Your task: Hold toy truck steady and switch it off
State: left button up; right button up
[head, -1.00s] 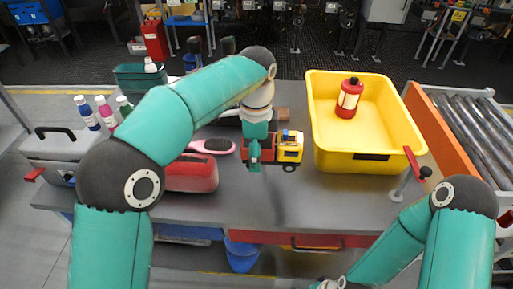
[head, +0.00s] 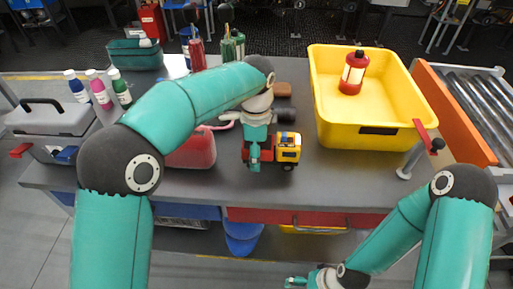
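The toy truck (head: 287,149) has a yellow cab, a red rear bed and dark wheels. It is upright at the middle of the grey table, cab to the right. My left gripper (head: 255,160) reaches down onto the red bed, with one finger in front of it. The far finger is hidden, but the truck has moved together with this gripper, so it looks shut on the truck. I cannot make out a switch. My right gripper (head: 297,281) is at the bottom edge, below and in front of the table, apart from the truck and partly cut off.
A yellow bin (head: 408,128) holding a red bottle (head: 354,73) stands right of the truck. A red container (head: 197,151) is close on the left, behind my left arm. A grey toolbox (head: 45,118) and several bottles stand farther left. The table front (head: 320,190) is clear.

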pick_arm(q)
jog(key=shift+f+b, duration=0.3)
jog(key=shift+f, duration=0.65)
jog(key=shift+f, duration=0.25)
jog(key=shift+f, duration=0.15)
jog(key=o, duration=1.1)
jog(key=c, duration=1.1)
